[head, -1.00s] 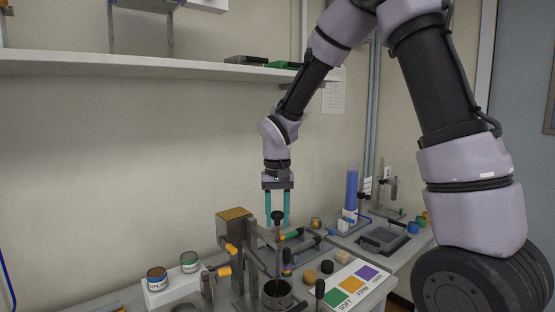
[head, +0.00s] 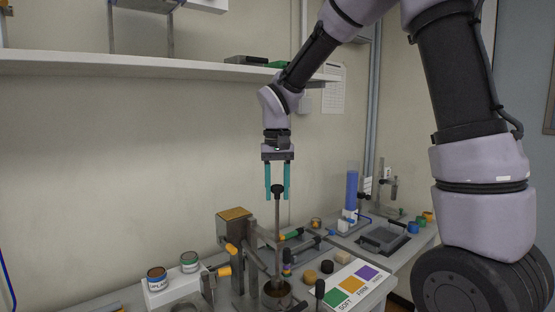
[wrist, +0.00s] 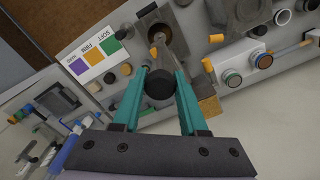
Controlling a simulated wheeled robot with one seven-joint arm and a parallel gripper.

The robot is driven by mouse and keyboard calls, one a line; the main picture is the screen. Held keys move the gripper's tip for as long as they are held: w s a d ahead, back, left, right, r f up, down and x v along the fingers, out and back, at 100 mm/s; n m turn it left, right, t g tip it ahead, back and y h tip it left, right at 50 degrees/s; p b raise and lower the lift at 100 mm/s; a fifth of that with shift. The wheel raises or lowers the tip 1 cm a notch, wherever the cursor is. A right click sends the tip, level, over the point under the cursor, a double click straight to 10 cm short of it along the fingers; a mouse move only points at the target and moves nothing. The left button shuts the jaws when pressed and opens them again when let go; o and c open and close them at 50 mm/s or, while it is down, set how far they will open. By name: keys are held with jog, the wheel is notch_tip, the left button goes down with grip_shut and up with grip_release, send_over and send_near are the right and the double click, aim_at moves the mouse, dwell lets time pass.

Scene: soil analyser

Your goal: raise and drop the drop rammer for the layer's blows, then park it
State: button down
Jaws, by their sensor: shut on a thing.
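The drop rammer (head: 277,225) is an upright thin rod with a black knob on top. Its lower end stands in the round dark mould (head: 277,290) on the bench. My gripper (head: 277,193) has two teal fingers, pointing down, shut on the rammer's black knob. In the wrist view the knob (wrist: 159,86) sits between the fingertips, and the mould (wrist: 172,42) shows beyond it. The rammer's foot is hidden inside the mould.
A stand with a tan-topped block (head: 235,214) is just left of the rammer. A colour card (head: 352,285) lies to the right, with small caps nearby. Two tins (head: 189,261) sit on a white block at left. A shelf (head: 130,66) runs along the wall above.

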jog(key=shift+r, duration=3.75)
jog(key=shift+c, duration=1.8)
grip_release()
